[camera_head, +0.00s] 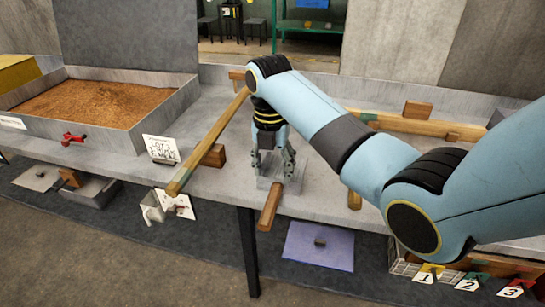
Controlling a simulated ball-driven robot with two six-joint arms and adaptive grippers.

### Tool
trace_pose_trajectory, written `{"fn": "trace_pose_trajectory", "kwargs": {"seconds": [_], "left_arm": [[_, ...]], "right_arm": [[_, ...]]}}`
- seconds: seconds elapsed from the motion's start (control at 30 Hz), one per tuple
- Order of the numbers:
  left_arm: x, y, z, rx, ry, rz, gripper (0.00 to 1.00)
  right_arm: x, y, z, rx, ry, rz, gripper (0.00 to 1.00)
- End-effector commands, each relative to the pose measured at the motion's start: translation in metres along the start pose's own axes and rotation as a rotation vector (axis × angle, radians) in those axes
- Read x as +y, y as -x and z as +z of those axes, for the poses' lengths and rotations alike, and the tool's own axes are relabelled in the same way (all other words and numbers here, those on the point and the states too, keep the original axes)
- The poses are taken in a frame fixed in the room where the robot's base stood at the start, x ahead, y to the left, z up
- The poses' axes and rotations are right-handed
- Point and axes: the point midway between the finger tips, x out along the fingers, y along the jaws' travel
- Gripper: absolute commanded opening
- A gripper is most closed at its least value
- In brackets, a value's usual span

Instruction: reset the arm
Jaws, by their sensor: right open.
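My right arm comes in from the right and bends down over the grey bench (110,145). My right gripper (275,178) points down, open, with a finger to each side. It is close above a small grey block or plate (265,184) on the bench; I cannot tell whether it touches it. A short brown wooden bar (270,207) lies just in front of it, sticking out over the bench's front edge. Part of the bench behind the arm is hidden. My left gripper does not show.
A long wooden pole (208,140) slants left of the gripper, beside a wooden block (214,155). Another pole (415,124) lies behind my arm. A tray of brown grain (172,108) stands left, near a written card (162,149). Numbered cards (470,282) are low right.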

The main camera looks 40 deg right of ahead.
Motion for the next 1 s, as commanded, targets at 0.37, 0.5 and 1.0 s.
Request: {"fn": "trace_pose_trajectory", "kwargs": {"seconds": [0.37,0.5,1.0], "left_arm": [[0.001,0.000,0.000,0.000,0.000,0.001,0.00],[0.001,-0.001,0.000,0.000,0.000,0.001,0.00],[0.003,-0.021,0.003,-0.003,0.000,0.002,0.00]], "right_arm": [[0.000,0.036,0.000,0.000,-0.001,0.000,0.53],[-0.004,0.030,-0.003,0.007,0.000,-0.009,0.53],[-0.172,-0.215,-0.158,0.192,-0.287,-0.311,0.53]]}}
